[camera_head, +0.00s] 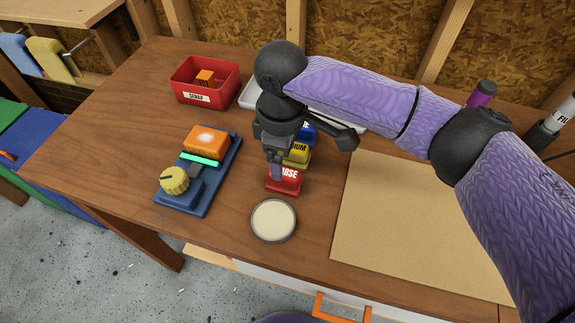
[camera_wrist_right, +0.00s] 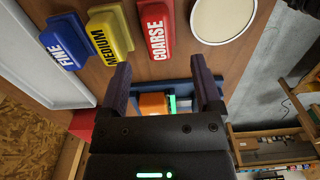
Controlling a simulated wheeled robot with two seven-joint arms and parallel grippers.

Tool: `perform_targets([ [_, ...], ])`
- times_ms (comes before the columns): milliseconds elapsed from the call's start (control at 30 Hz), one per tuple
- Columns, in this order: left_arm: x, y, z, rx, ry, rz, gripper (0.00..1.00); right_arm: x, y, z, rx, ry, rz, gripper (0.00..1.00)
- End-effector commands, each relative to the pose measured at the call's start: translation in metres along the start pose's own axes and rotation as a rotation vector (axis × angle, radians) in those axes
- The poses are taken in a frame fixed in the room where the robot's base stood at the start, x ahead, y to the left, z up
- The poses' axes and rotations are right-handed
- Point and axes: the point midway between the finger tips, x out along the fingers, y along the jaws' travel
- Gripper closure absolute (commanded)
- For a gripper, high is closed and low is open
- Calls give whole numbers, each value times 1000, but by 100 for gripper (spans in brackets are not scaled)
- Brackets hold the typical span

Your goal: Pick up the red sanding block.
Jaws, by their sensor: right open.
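The red sanding block (camera_head: 288,186), labelled COARSE, lies on the wooden bench, nearest the front in a row with a yellow MEDIUM block (camera_head: 297,157) and a blue FINE block (camera_head: 308,132). It also shows in the right wrist view (camera_wrist_right: 156,28), beyond the fingertips. My right gripper (camera_head: 276,168) points down at the red block and partly covers it in the head view. In the right wrist view its two fingers (camera_wrist_right: 162,75) are apart with nothing held between them. My left gripper is not in view.
A cream round disc (camera_head: 273,220) lies just in front of the red block. A blue fixture (camera_head: 205,202) with an orange block and yellow knob stands left. A red SCRAP bin (camera_head: 212,98) and pale tray (camera_head: 247,97) are behind. A brown sheet (camera_head: 420,220) covers the right side.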

Motion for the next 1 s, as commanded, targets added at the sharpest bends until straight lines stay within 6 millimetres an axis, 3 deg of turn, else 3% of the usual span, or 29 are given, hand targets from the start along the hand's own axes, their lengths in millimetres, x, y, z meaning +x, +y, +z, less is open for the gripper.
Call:
perform_targets([
  [33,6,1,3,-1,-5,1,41,15,0,1,1,-4,-3,18],
  [300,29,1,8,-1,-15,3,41,73,4,1,2,-2,-3,18],
  [600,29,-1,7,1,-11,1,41,81,3,0,1,0,-1,18],
  [1000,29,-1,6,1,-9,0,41,81,3,0,2,1,0,97],
])
